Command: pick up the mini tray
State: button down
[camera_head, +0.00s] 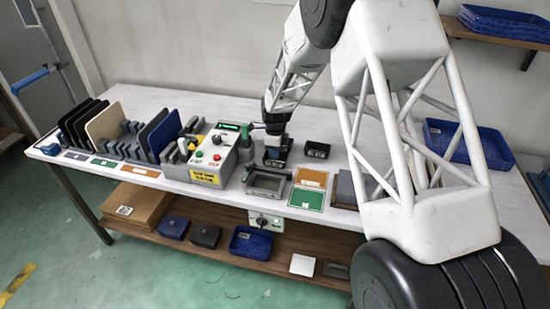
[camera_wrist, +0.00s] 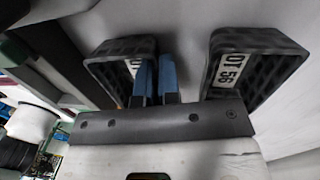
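Two small black mini trays with white "OT 56" labels show in the wrist view, one at left (camera_wrist: 108,62) and one at right (camera_wrist: 262,62). In the head view, the right one (camera_head: 317,149) stands on the table, and the left one (camera_head: 274,158) is under my gripper (camera_head: 275,138), partly hidden. In the wrist view, the blue fingertips of my gripper (camera_wrist: 156,78) are close together at the right wall of the left tray, one finger covering part of its label. Whether they press on that wall, I cannot tell.
A control box (camera_head: 215,152) with coloured buttons stands just left of my gripper. A grey open frame (camera_head: 266,183) and orange and green panels (camera_head: 306,198) lie in front. Upright panels in racks (camera_head: 106,125) fill the left. A blue tray (camera_head: 460,143) is at right.

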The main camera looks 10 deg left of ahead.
jog(key=shift+r, duration=0.1)
jog(key=shift+r, duration=4.9)
jog(key=s+f, duration=0.1)
jog(key=s, duration=1.1)
jog(key=shift+s+f, duration=0.15)
jog(key=shift+f, duration=0.15)
jog(key=shift+f, duration=0.25)
